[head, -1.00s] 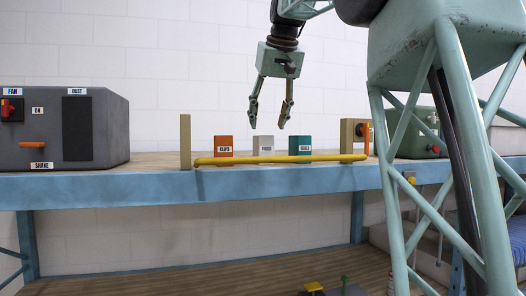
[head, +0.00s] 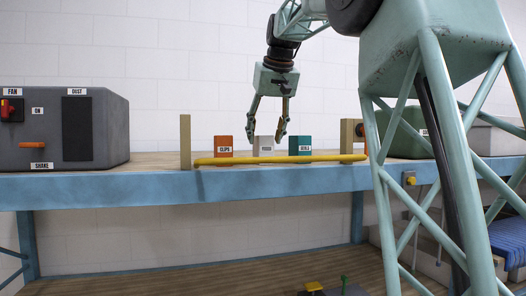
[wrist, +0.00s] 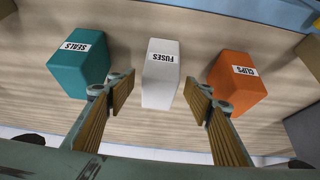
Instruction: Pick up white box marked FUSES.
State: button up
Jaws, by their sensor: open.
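The white box marked FUSES (wrist: 160,75) stands on the wooden shelf top, between two other boxes. In the head view the white box (head: 264,147) is partly behind my gripper's fingers. My gripper (head: 267,141) points down with its fingers apart, one on each side of the white box in the picture. In the wrist view my gripper (wrist: 156,88) is open, with its wooden-faced fingers apart and the white box showing in the gap. I cannot tell exactly how far the fingertips are from the box.
An orange CLIPS box (head: 223,146) and a teal SEALS box (head: 300,146) stand close on either side. A yellow bar (head: 280,160) runs along the front between wooden posts (head: 185,142). A grey machine (head: 65,130) stands at left, a green one (head: 405,138) at right.

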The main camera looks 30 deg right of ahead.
jog(key=shift+p+x, duration=0.45)
jog(key=shift+x, duration=2.15)
jog(key=shift+r, duration=0.1)
jog(key=c, duration=1)
